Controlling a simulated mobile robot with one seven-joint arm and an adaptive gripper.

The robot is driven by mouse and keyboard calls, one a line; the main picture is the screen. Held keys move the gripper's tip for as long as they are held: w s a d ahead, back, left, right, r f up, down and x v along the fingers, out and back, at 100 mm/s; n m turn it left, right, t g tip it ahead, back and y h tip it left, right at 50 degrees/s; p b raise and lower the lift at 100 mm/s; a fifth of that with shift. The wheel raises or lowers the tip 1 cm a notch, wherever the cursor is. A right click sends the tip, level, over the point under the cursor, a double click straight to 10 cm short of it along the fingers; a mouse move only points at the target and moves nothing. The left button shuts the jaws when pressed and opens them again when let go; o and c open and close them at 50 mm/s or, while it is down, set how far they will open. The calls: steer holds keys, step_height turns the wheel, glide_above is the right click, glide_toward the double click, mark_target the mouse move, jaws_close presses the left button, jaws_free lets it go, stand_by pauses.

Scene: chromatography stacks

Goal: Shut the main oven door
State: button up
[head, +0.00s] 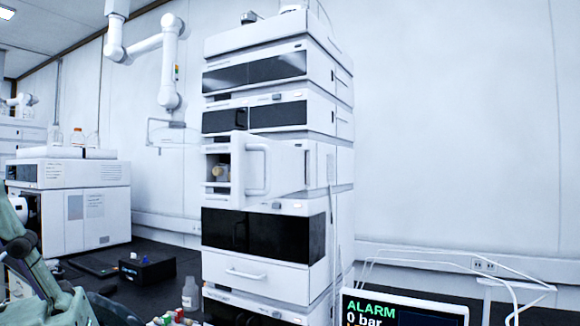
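The main oven door (283,168) is a white panel with a white loop handle (257,168) near its left edge. It belongs to the middle module of the tall white instrument stack (320,200). The door stands open, swung out from the stack, with its outer face towards me. To its left the oven cavity (218,160) shows, with a small beige part inside. The door hides the rest of the cavity. A pale green arm link of mine (38,262) shows at the lower left edge. My gripper's fingers are not visible.
A screen (400,308) reading "ALARM 0 bar" stands at lower right. A bottle (190,293) and several coloured caps (172,318) sit before the stack. A black box (147,268) and a white instrument (75,205) are at left. A white jointed arm (168,60) hangs above.

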steer(key=w+d+r+n+t+y, duration=0.1)
steer(key=d+t, duration=0.1)
steer(key=w+d+r+n+t+y, duration=0.1)
steer(key=w+d+t, duration=0.1)
steer(key=d+t, duration=0.1)
steer(key=w+d+r+n+t+y, duration=0.1)
steer(key=d+t+y, duration=0.1)
steer(key=d, duration=0.1)
steer(key=shift+w+d+r+p, duration=0.2)
steer(key=shift+w+p, duration=0.1)
steer(key=shift+w, duration=0.1)
jaws_close()
steer(key=w+d+m+t, duration=0.3)
steer(key=d+m+t, duration=0.1)
steer(key=d+t, duration=0.55)
steer(key=w+d+m+t+p, duration=0.1)
steer(key=w+d+m+t, duration=0.3)
steer(key=d+t, duration=0.55)
steer(key=w+d+m+t, duration=0.2)
steer(key=d+m+t, duration=0.3)
steer(key=d+t, duration=0.5)
steer(key=w+a+t+p, duration=0.1)
steer(key=w+a+p, duration=0.1)
steer(key=a, duration=0.5)
steer(key=w+a+t+h+p, duration=0.1)
steer(key=w+a+p, duration=0.2)
steer(key=a, duration=0.4)
steer(key=shift+w+a+r, duration=0.15)
steer(key=shift+w+a, duration=0.15)
steer(key=shift+w, duration=0.45)
